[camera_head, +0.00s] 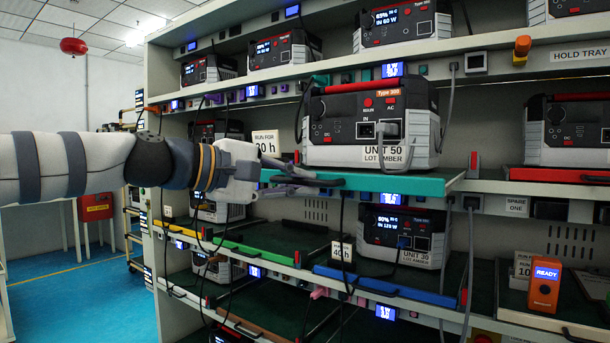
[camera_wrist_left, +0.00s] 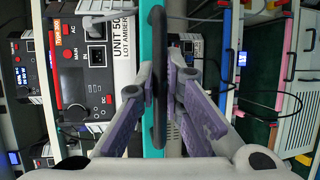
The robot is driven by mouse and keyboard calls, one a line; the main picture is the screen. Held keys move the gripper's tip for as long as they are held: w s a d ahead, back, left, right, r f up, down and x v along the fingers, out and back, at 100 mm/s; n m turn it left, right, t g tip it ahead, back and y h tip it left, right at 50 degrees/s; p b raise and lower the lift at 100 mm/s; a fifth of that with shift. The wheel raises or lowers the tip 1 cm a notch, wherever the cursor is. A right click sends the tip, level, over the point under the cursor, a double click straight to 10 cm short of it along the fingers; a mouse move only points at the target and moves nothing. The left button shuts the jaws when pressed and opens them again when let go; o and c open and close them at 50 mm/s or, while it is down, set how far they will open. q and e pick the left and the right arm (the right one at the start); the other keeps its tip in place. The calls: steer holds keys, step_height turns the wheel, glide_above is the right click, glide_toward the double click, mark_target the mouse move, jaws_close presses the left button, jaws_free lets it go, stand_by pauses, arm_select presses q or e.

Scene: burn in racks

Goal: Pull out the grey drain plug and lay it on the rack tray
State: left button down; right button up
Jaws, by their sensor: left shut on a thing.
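Unit 50 (camera_head: 330,148) sits on the teal rack tray (camera_head: 400,184), with its front facing out. A grey plug (camera_head: 388,130) sits on its front, right of the black IN socket; it also shows in the left wrist view (camera_wrist_left: 94,24). My left gripper (camera_head: 330,184) is at the front edge of the teal tray, below and left of the plug. In the left wrist view its fingers (camera_wrist_left: 160,85) are closed around the tray's black handle (camera_wrist_left: 159,70). The gripper is apart from the plug. My right gripper is out of view.
A grey cable (camera_head: 451,95) hangs right of Unit 50. A red-edged tray (camera_head: 565,174) lies further right. An orange READY device (camera_head: 545,283) stands lower right. The aisle at left is open.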

arm_select(q)
steer(key=shift+s+a+r, duration=0.2)
steer(key=shift+s+a, duration=0.45)
steer(key=shift+s, duration=0.3)
steer(key=shift+f, duration=0.25)
steer(key=c, duration=1.7)
jaws_free()
steer(key=shift+a, duration=0.1)
steer(key=shift+s, duration=0.1)
steer(key=v, duration=1.2)
